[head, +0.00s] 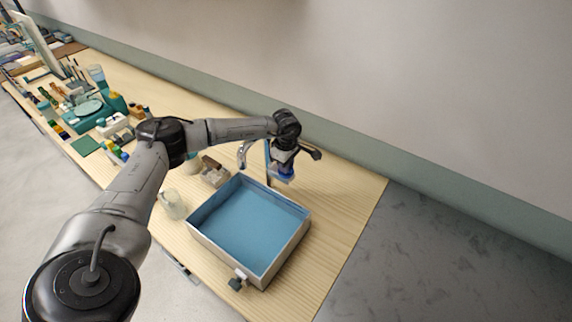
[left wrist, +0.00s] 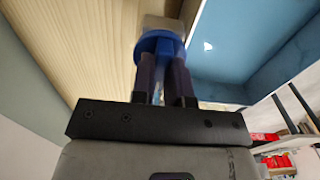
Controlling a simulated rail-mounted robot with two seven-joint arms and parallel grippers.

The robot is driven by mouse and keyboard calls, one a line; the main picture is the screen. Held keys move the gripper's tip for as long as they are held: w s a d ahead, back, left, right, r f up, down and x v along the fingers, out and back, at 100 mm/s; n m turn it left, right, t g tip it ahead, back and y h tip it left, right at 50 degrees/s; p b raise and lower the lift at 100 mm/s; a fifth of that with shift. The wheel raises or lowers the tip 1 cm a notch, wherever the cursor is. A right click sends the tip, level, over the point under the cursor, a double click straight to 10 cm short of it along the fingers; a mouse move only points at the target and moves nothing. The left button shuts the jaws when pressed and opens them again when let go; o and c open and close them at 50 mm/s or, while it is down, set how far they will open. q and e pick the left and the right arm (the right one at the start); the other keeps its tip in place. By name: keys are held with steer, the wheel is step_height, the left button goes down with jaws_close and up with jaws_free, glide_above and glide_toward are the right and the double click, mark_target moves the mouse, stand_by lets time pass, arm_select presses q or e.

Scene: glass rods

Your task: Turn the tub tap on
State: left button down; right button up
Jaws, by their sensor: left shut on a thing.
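The tub (head: 288,250) is a white-walled box with a blue inside, standing on the wooden bench. A curved metal spout (head: 243,153) rises at its back edge. A blue tap handle (head: 283,178) is beside the tub's back right corner, close to the spout; it shows in the left wrist view as a round blue knob (left wrist: 160,44) on a pale base. My left gripper (head: 283,165) is over the handle, its two dark fingers (left wrist: 163,75) shut on it. The arm hides part of the spout and tap. My right gripper is not in view.
A pale jug (head: 173,204) and a grey-brown block (head: 214,172) stand left of the tub. A small dark fitting (head: 237,284) is at the tub's front. Jars and tools crowd the bench's far left. The bench right of the tub (head: 345,200) is clear.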

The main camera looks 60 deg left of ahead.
arm_select(q)
steer(key=shift+n, duration=0.3)
steer(key=n, duration=0.8)
steer(key=shift+r+n+p, duration=0.1)
steer(key=shift+n+p, duration=0.2)
steer(key=shift+p, duration=0.1)
steer(key=n, duration=0.4)
steer(key=shift+n+p, duration=0.55)
steer(key=shift+n, duration=1.75)
steer(key=c, duration=1.1)
jaws_free()
